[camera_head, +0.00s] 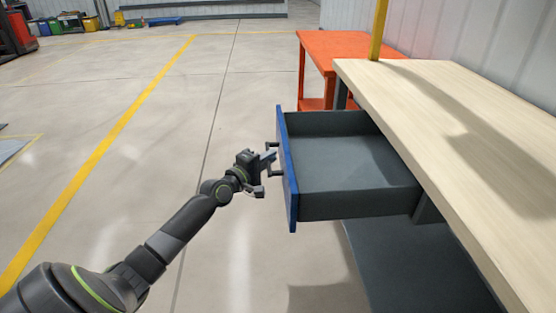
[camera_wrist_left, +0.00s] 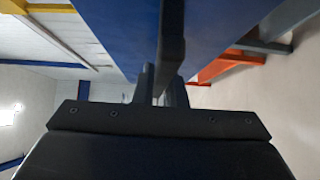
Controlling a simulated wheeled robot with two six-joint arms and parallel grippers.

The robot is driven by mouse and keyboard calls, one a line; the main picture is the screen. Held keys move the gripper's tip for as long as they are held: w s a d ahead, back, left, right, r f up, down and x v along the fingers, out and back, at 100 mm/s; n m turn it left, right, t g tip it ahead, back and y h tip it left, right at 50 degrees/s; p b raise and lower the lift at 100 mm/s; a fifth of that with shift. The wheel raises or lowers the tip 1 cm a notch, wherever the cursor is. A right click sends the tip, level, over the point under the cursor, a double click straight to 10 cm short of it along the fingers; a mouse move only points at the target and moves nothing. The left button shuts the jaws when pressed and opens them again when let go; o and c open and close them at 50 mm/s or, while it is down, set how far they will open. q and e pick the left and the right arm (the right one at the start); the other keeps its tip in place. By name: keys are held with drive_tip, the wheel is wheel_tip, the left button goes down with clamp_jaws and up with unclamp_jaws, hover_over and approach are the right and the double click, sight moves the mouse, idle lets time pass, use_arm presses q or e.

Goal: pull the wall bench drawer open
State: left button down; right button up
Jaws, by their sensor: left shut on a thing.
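The wall bench drawer (camera_head: 350,165) stands pulled out from under the wood-topped bench (camera_head: 475,130), and its grey inside looks empty. Its blue front (camera_head: 287,170) faces left. A dark bar handle (camera_head: 276,173) sits on that front. My left gripper (camera_head: 268,165) is at the handle, shut on it. In the left wrist view the handle (camera_wrist_left: 172,45) runs between the two fingers (camera_wrist_left: 160,85), with the blue front (camera_wrist_left: 110,30) behind it. My right gripper is not in view.
An orange table (camera_head: 335,48) stands behind the bench, and a yellow post (camera_head: 379,30) rises at the bench's far edge. A grey lower shelf (camera_head: 410,270) lies below the drawer. The floor left of the drawer is clear, with a yellow line (camera_head: 110,140) across it.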

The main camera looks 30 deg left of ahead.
use_arm(q)
drive_tip(key=shift+s+a, duration=0.2)
drive_tip(key=shift+a, duration=0.05)
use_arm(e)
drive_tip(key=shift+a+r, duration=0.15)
use_arm(q)
drive_tip(key=c, duration=1.5)
unclamp_jaws()
drive_tip(key=shift+s, duration=0.1)
